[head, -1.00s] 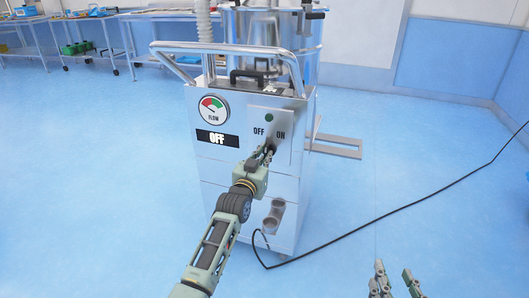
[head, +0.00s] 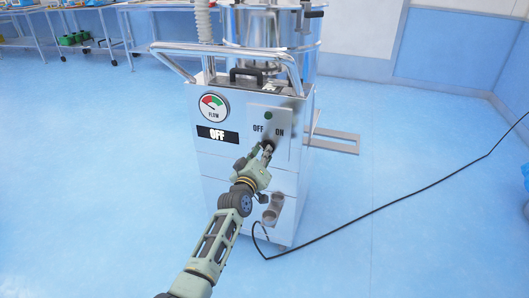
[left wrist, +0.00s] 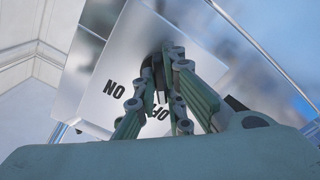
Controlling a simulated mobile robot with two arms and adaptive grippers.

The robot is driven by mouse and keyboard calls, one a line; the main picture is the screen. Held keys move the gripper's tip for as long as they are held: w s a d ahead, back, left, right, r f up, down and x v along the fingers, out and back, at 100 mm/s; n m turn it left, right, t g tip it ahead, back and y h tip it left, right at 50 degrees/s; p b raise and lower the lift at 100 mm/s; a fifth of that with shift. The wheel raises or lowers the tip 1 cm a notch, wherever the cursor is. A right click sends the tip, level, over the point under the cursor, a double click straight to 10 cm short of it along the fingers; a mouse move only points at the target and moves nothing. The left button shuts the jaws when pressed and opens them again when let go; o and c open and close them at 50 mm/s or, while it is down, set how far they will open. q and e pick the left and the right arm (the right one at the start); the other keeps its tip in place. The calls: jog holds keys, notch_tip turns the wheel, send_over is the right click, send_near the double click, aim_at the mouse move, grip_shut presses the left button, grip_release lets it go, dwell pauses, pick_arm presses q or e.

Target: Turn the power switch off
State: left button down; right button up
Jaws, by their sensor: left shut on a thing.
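The power switch panel (head: 286,122) is on the front of a metal machine (head: 240,175), with OFF lettered at left and ON at right. It also shows tilted in the left wrist view (left wrist: 112,62). My left gripper (head: 266,149) is at the panel, shut on the dark switch knob (left wrist: 157,72) just below the lettering. The fingers hide much of the knob, so its exact angle is hard to tell. A green lamp (head: 268,115) sits above the lettering. My right gripper is out of view.
A flow gauge (head: 213,107) is above the display. A metal handle rail (head: 225,49) runs around the machine's top. A black cable (head: 375,210) crosses the blue floor at right. Tables (head: 85,20) with bins stand at the back left.

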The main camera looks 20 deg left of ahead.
pick_arm(q)
jog(key=shift+n, duration=0.5)
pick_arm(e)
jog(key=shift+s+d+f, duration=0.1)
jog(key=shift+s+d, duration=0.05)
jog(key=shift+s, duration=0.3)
pick_arm(q)
jog(key=c, duration=1.8)
grip_release()
jog(key=shift+c, duration=0.2)
jog(key=shift+s, duration=0.1)
jog(key=s, duration=1.1)
jog(key=shift+s+a, duration=0.2)
jog(key=shift+s, duration=0.2)
